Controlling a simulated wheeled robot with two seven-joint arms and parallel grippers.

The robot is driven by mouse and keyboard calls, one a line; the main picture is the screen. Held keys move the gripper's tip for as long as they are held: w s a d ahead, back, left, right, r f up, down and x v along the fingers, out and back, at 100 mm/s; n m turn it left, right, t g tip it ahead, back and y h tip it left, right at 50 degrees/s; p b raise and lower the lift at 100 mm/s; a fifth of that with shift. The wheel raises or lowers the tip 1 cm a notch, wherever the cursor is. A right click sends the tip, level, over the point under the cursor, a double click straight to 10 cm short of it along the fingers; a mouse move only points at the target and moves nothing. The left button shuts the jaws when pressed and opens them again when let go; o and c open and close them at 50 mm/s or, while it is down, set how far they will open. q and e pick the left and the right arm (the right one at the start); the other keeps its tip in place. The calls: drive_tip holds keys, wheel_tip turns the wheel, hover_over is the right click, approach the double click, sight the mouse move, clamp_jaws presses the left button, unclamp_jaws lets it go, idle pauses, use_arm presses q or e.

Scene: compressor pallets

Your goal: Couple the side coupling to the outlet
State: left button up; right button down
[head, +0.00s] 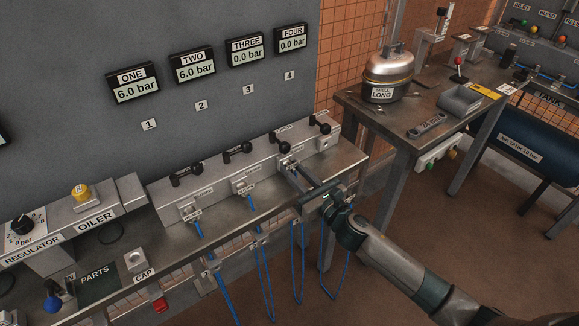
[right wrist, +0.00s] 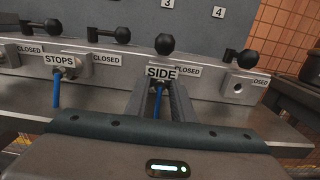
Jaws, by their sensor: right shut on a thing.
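The side coupling, with its white SIDE tag (right wrist: 161,72), is between the fingers of my right gripper (right wrist: 160,92). Its blue hose (right wrist: 157,103) hangs down between the fingers. In the head view my right gripper (head: 289,170) reaches in from the lower right to the third outlet of the grey manifold (head: 215,190). The coupling is in front of that outlet; the tag and fingers hide the joint, so I cannot tell whether it is seated. The fourth outlet (right wrist: 238,88) is bare. My left gripper is not in view.
A coupling tagged STOPS (right wrist: 60,60) is on the second outlet, left of my fingers. Black valve levers (head: 237,151) stand along the manifold top. Displays ONE (head: 134,87) and TWO read 6.0 bar, THREE and FOUR 0.0. A table (head: 415,118) with a pot stands at right.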

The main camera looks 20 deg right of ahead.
sight(295, 171)
drive_tip(key=shift+s, duration=0.15)
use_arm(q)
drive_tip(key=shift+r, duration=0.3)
use_arm(e)
drive_tip(key=shift+v, duration=2.85)
use_arm(q)
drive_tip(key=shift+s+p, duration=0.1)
drive_tip(key=shift+p, duration=0.2)
use_arm(e)
drive_tip(key=shift+d, duration=0.1)
